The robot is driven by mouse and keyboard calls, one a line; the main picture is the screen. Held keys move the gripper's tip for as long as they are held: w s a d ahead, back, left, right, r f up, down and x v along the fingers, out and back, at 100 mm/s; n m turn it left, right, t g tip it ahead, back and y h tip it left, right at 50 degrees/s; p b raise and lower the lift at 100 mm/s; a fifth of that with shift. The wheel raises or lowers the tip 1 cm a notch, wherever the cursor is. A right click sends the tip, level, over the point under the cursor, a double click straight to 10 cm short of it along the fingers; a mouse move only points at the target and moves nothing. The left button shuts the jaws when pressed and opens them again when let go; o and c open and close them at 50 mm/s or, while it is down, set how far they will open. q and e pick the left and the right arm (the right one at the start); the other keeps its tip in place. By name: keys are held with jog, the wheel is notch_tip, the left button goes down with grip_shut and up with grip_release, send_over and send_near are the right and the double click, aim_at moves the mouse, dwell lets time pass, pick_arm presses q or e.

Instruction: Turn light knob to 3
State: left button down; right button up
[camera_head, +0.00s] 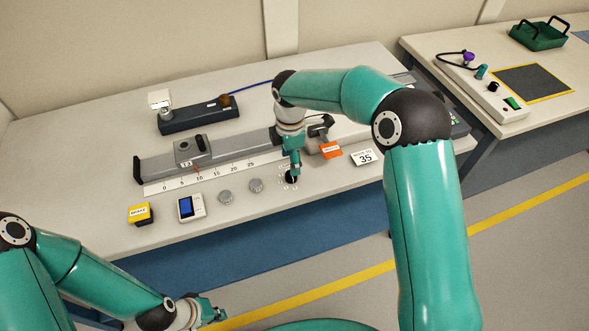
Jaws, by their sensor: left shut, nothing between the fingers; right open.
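A small black knob (290,180) with faint marks around it sits near the front edge of the bench; it looks like the light knob. Its pointer and numbers are too small to read. My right gripper (296,171) points down right over the knob, is open and partly hides it. I cannot tell whether its fingers touch the knob. My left gripper (215,312) is shut and empty, low in front of the bench, away from the knob.
A rail with a scale (215,174) lies behind.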

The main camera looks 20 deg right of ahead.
notch_tip(320, 180, down, 6)
jog(key=shift+r+p, duration=0.1)
jog(key=shift+p, duration=0.2)
jog(key=shift+c, duration=0.4)
